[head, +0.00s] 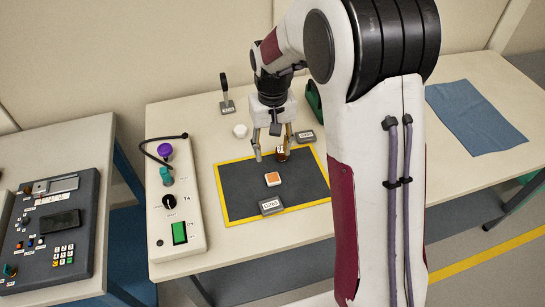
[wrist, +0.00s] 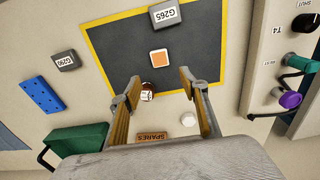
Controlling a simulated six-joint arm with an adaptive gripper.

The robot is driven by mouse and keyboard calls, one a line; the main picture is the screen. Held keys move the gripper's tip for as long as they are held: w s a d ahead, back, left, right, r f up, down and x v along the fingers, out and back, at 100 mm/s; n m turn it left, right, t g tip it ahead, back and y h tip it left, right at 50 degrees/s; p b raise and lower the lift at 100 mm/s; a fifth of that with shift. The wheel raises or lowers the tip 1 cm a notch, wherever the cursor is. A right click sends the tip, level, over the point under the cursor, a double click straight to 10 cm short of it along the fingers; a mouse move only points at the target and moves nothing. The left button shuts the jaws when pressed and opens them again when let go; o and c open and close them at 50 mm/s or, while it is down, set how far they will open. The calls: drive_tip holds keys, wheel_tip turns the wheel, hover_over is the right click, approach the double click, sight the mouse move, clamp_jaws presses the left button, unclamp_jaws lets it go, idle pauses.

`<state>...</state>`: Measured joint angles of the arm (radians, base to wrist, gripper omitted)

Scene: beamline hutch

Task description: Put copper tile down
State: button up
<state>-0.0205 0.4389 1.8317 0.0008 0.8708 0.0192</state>
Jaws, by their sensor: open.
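The copper tile (head: 273,179) is a small orange square with a pale rim. It lies flat on the dark mat with a yellow border (head: 240,205). In the wrist view the tile (wrist: 159,57) lies beyond my fingertips, apart from them. My gripper (head: 273,157) is open and points down over the back part of the mat; its two fingers (wrist: 160,85) have nothing held between them. A small brown item with a white label (wrist: 148,92) shows near the left finger in the wrist view. In the head view it is partly hidden behind a finger.
A grey block marked G265 (head: 271,206) sits at the mat's front edge, and another grey block (head: 305,136) beyond its back right. A white round piece (head: 240,131) stands behind the mat. A control box (head: 176,215) with knobs is at left; a blue cloth (head: 476,115) lies right.

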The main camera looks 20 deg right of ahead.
drive_tip(key=shift+r, duration=0.9)
drive_tip(key=s+r+t, duration=0.3)
drive_tip(key=s+r, duration=0.8)
drive_tip(key=r, duration=0.1)
drive_tip(key=s+d+r+t, duration=0.1)
drive_tip(key=s+r+t, duration=0.1)
drive_tip(key=s, duration=1.3)
drive_tip(key=shift+r+t, duration=0.3)
drive_tip(key=shift+r, duration=0.3)
drive_tip(key=shift+o, duration=0.5)
drive_tip(key=shift+d, duration=0.1)
